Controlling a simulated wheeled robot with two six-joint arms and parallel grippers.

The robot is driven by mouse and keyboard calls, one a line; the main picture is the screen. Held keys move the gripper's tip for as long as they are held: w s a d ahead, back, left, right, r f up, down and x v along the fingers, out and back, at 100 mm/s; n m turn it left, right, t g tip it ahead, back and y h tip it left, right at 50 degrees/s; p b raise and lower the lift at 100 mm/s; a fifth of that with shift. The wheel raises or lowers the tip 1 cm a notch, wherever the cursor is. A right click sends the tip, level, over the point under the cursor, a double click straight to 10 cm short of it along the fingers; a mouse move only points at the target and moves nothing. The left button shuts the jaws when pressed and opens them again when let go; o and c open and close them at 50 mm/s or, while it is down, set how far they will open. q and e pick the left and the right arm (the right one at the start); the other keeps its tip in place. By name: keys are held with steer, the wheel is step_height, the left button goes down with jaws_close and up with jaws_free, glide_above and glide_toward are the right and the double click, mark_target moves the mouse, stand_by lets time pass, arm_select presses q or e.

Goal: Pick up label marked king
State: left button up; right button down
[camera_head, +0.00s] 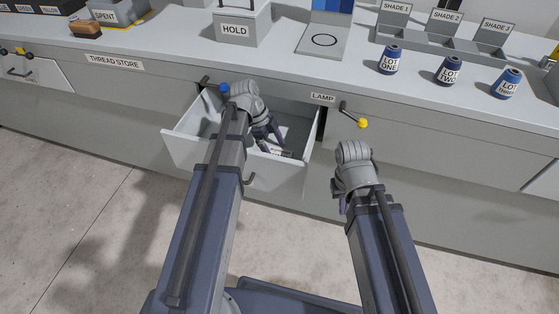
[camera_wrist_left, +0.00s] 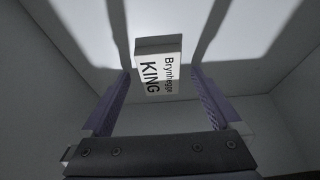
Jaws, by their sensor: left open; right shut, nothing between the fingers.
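The label marked KING (camera_wrist_left: 158,72) shows in the left wrist view, a small pale block with "Brynhegge KING" printed on its face. It lies in the open drawer (camera_head: 185,150), on the drawer floor. My left gripper (camera_head: 272,138) reaches down into this drawer in the head view. In the left wrist view its two purple fingers (camera_wrist_left: 161,84) are open, one on each side of the label, with gaps between. In the head view the label is hard to make out behind the gripper. My right gripper (camera_head: 342,204) is shut and empty in front of the counter, mostly hidden by its wrist.
The drawer walls stand close around my left gripper. A yellow-knobbed lever (camera_head: 362,122) sits right of the drawer, below the LAMP plate (camera_head: 322,98). A HOLD box (camera_head: 236,30) and blue spools (camera_head: 390,60) stand on the counter. The floor in front is clear.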

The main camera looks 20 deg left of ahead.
mark_target(276, 153)
arm_select(q)
steer(key=shift+c, duration=0.2)
steer(key=c, duration=1.4)
step_height(276, 153, up, 10)
steer(key=p, duration=1)
steer(key=shift+r+p, duration=0.15)
steer(key=shift+p, duration=0.15)
